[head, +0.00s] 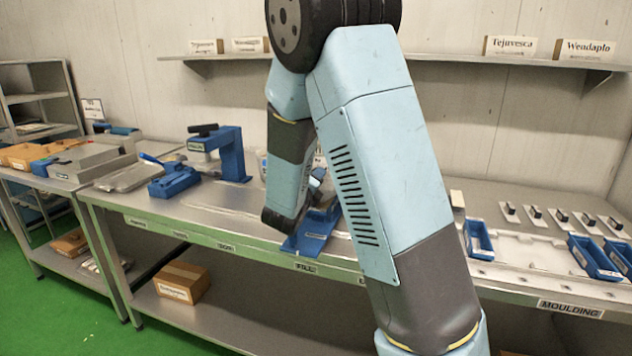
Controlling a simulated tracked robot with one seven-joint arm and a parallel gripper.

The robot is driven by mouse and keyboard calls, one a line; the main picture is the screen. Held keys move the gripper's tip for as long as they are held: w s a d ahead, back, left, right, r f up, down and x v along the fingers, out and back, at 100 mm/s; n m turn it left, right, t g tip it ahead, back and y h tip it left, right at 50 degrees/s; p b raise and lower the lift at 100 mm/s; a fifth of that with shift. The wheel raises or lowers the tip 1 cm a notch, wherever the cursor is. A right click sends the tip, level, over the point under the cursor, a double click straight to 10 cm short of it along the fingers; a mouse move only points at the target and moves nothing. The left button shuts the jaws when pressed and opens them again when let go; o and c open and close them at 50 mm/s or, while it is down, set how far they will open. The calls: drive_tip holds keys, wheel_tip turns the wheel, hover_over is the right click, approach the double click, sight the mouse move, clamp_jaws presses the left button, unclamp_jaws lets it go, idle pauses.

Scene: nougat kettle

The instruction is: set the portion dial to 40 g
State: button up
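My arm crosses the middle of the head view and bends down to the bench. Its wrist is low over a blue device (314,236) behind the label that seems to read "FILL" (306,267). My gripper (319,187) is mostly hidden behind my arm links, close to the upper part of this device. I cannot tell whether its fingers are open or shut, or whether they touch anything. I cannot make out the portion dial or its setting; my arm covers much of the device.
A blue press-like stand (230,152) and a blue tool (173,180) stand left on the steel bench (215,205). Blue trays (594,258) and small dark-topped pieces are at right. A cardboard box (182,282) is on the lower shelf. A wall shelf (450,58) runs above.

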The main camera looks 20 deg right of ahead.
drive_tip(key=shift+a, duration=0.15)
idle(0.3)
drive_tip(key=o, duration=1)
drive_tip(key=v, duration=1.3)
drive_tip(key=shift+s+a+f, duration=0.1)
drive_tip(key=shift+s+a, duration=0.1)
drive_tip(key=shift+s, duration=0.05)
